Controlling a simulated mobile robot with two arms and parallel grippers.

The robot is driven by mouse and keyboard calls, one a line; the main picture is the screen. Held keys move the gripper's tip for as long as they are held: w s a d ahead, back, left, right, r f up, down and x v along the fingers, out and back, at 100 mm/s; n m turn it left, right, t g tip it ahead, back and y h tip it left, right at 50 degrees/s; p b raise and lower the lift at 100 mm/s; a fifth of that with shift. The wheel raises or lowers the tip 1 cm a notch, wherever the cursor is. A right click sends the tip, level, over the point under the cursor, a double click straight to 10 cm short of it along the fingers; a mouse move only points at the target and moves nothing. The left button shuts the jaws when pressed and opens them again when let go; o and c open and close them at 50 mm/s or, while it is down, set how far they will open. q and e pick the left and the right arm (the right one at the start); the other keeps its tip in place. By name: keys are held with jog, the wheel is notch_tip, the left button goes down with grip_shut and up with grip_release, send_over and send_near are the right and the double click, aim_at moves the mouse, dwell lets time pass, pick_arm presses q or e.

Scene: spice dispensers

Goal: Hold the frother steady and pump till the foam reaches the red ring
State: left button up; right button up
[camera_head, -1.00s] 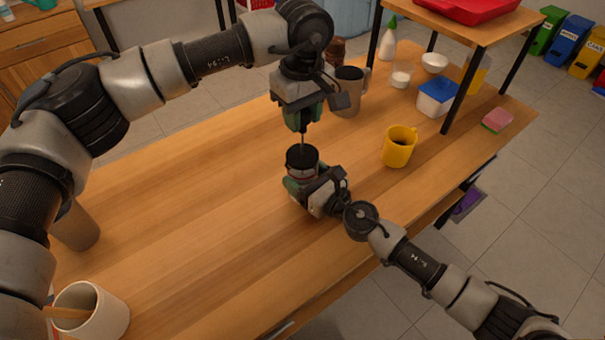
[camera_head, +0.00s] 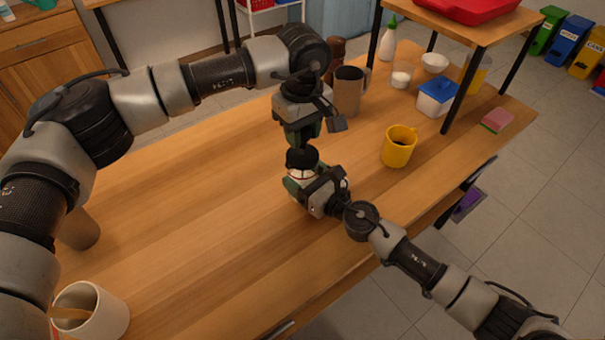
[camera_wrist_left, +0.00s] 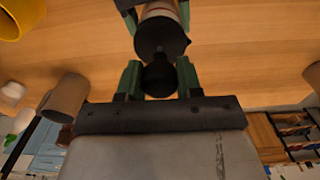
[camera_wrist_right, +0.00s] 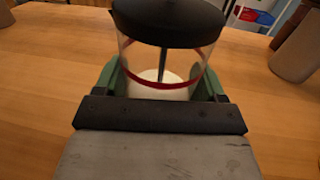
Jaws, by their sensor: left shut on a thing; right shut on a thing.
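The frother (camera_head: 301,172) stands on the wooden table, a clear jar with a black lid. In the right wrist view the frother (camera_wrist_right: 188,58) shows a red ring around its glass, a plunger rod inside, and white milk or foam at the bottom, its top below the ring. My right gripper (camera_head: 306,190) is shut around the jar, a green finger on each side. My left gripper (camera_head: 303,145) is above the lid, shut on the black plunger knob (camera_wrist_left: 159,78). The knob is close to the lid, with little rod showing between them.
A grey-brown mug (camera_head: 347,95), a glass with white contents (camera_head: 401,76) and a blue-lidded box (camera_head: 436,97) are behind. A beige pot (camera_head: 106,318) is front left.

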pick_arm(q)
jog(key=shift+f, duration=0.95)
jog(key=shift+r, duration=3.25)
jog(key=shift+f, duration=3.2)
jog(key=shift+r, duration=0.15)
